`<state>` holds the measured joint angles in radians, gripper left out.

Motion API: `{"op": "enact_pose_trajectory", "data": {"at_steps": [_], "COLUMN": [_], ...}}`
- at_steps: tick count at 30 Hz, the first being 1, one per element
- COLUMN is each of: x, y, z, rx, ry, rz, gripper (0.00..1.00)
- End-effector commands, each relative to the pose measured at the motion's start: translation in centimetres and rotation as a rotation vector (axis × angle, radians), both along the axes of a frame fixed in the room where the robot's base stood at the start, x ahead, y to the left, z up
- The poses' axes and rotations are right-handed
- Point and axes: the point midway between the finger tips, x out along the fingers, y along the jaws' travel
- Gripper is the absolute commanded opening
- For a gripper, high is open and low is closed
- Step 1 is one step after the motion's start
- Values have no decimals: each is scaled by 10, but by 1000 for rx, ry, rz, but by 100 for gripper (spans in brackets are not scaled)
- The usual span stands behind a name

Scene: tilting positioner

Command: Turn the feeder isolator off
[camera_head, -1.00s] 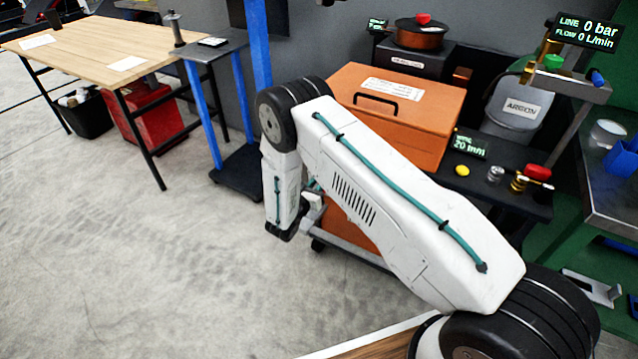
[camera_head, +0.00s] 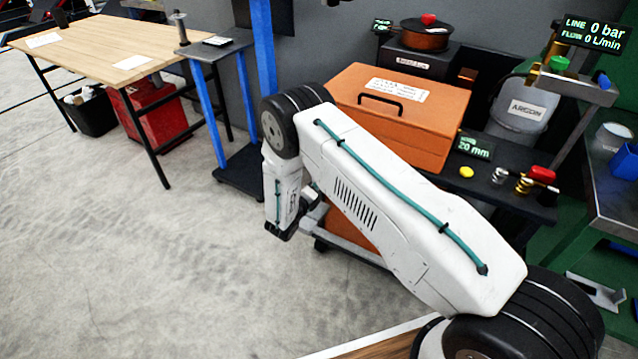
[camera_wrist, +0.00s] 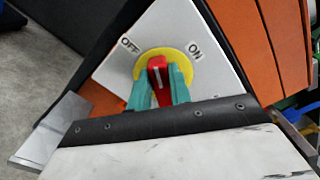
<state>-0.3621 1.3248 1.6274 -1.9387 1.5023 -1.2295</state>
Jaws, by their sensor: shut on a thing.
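The feeder isolator shows in the wrist view as a red handle (camera_wrist: 158,82) on a yellow disc (camera_wrist: 180,57), mounted on a white plate (camera_wrist: 165,25). The plate reads OFF at upper left and ON at upper right. The handle's white line points up the picture, between the two labels. My gripper (camera_wrist: 158,88) has its teal fingers on both sides of the red handle and is shut on it. The fingers cover part of the disc. In the head view my arm hides the isolator and my gripper.
An orange cabinet (camera_head: 402,112) stands behind my arm, with a dark shelf to its right carrying small fittings and a yellow button (camera_head: 466,172). A wooden table (camera_head: 105,50) is at the left.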

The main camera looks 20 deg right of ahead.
Motion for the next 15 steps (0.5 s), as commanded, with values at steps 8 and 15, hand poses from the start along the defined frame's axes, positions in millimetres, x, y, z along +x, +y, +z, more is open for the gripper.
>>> {"op": "enact_pose_trajectory", "data": {"at_steps": [8, 15], "x": [1, 1], "y": [2, 2], "z": [-6, -9], "rx": [-165, -273], "ry": [184, 303], "rz": [2, 2], "gripper": [0, 0]}}
